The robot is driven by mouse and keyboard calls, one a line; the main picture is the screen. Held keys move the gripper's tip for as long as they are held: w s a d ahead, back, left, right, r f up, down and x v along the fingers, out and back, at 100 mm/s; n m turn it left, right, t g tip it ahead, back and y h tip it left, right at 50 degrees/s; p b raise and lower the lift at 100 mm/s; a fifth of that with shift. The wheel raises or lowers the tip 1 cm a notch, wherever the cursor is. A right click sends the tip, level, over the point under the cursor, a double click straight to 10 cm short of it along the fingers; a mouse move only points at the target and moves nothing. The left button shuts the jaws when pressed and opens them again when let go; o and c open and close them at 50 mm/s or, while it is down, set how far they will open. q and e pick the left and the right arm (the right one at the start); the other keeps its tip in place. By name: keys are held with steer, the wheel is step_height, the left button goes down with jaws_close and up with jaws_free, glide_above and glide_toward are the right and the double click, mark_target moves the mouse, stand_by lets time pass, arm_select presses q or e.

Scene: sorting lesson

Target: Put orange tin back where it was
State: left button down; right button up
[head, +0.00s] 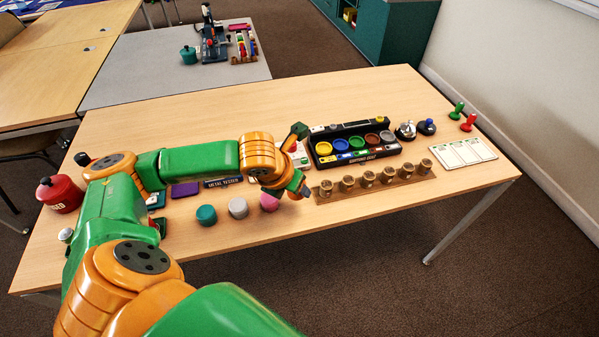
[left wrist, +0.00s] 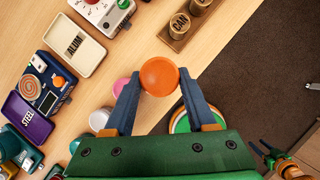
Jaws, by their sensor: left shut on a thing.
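My left gripper (head: 299,193) is above the table's front part, just right of the pink tin (head: 269,201). In the left wrist view the left gripper (left wrist: 159,82) is shut on the orange tin (left wrist: 159,74), a round orange top between its two blue-grey fingertips. In the head view the gripper mostly hides the orange tin. The pink, grey (head: 238,207) and teal (head: 206,214) tins stand in a row on the table. Parts of a green and orange arm show at the lower right of the left wrist view, too small to tell its jaws.
A wooden rack (head: 410,184) with several labelled cork pieces lies right of the gripper. Behind it stands a black sorting unit with coloured bowls (head: 355,146). Labelled boxes, including a purple one (left wrist: 28,117), lie behind the tins. The table's front right is clear.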

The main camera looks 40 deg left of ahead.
arm_select(q)
steer(key=w+f, duration=0.1)
steer(key=w+a+f, duration=0.1)
steer(key=f, duration=0.1)
steer(key=w+f, duration=0.1)
steer(key=shift+w+a+f+b, duration=0.25)
steer(key=shift+a+f+b, duration=0.05)
steer(key=shift+f+b, duration=0.05)
step_height(320, 180, down, 3)
steer(key=shift+w+r, duration=0.1)
steer(key=shift+w, duration=0.05)
steer(key=shift+f, duration=0.3)
steer(key=shift+c, duration=1.1)
jaws_free()
steer(key=shift+f, duration=0.1)
steer(key=p+v, duration=0.2)
steer(key=v, duration=1)
